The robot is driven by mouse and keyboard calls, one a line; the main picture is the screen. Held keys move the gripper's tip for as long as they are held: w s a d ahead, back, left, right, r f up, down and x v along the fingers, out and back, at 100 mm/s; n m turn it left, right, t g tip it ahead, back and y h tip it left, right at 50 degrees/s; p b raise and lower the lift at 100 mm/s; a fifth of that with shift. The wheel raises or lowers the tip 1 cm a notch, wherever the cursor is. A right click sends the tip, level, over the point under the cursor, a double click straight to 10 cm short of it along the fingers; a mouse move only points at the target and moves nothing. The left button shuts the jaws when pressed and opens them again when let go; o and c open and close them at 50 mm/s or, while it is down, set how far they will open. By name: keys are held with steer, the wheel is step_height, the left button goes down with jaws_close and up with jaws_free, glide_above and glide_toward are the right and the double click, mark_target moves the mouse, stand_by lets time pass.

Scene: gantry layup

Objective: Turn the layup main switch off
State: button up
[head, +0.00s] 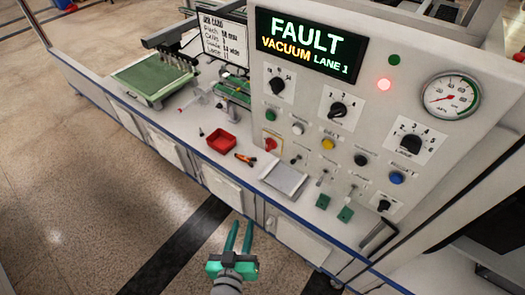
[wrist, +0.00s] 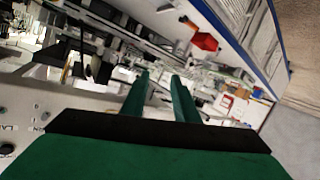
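A control panel (head: 310,125) stands on the bench, with several knobs, buttons and toggles. A small red switch handle (head: 270,144) sits on a plate at the panel's lower left. It may be the main switch, but its label is too small to read. A black rotary knob (head: 384,205) is at the lower right, its label also unreadable. My gripper (head: 241,222), with green fingers, is in front of the bench, low and apart from the panel. The fingers are parted and empty; they also show in the wrist view (wrist: 160,76). No panel switch is identifiable there.
A red tray (head: 221,142), orange-handled pliers (head: 245,159) and a pale metal tray (head: 284,180) lie before the panel. The floor (head: 90,210) at left is clear.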

steer(key=w+r+m+h, duration=0.35)
steer(key=w+r, duration=0.25)
steer(key=r, duration=0.2)
steer(key=m+h, duration=0.5)
glide_toward(267, 147)
steer(key=x, duration=0.8)
steer(key=shift+d+f, duration=0.1)
steer(key=shift+a, duration=0.2)
steer(key=shift+c, duration=0.6)
jaws_close()
